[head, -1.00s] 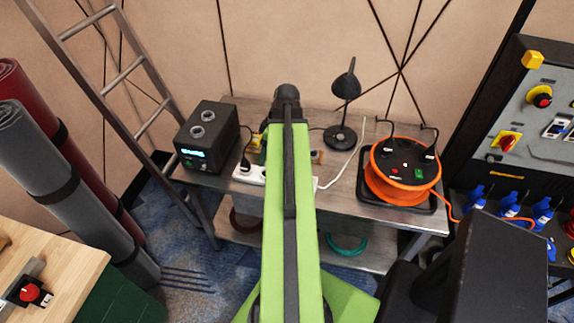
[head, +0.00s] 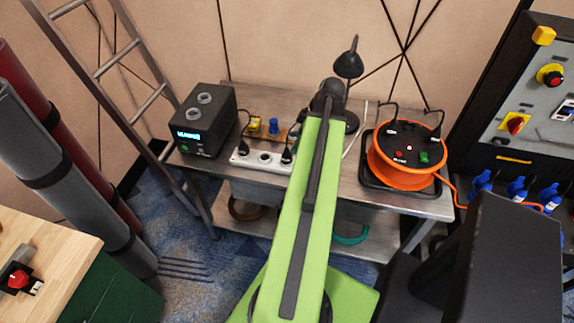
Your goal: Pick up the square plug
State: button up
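No label marks the square plug; the yellow piece looks squarest, but I cannot tell for sure. My green arm reaches over the table, and its dark wrist end is right of these pieces. My gripper's fingers are hidden beyond the arm.
A black power box (head: 205,120) stands at the table's left. A black lamp (head: 348,62) stands behind my wrist. An orange cable reel (head: 405,170) sits in a black tray at the right. A ladder (head: 150,80) leans at the left.

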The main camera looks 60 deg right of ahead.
aim_at(288, 153)
jog(key=b+x, duration=0.2)
jog(key=x, duration=0.1)
jog(key=shift+f, duration=0.35)
jog(key=shift+w, duration=0.15)
jog(key=b+x, duration=0.4)
jog(key=x, duration=0.1)
jog(key=shift+w+a+b, duration=0.1)
jog(key=shift+a+b, duration=0.05)
jog(key=shift+b, duration=0.15)
jog(key=shift+r, duration=0.1)
grip_shut()
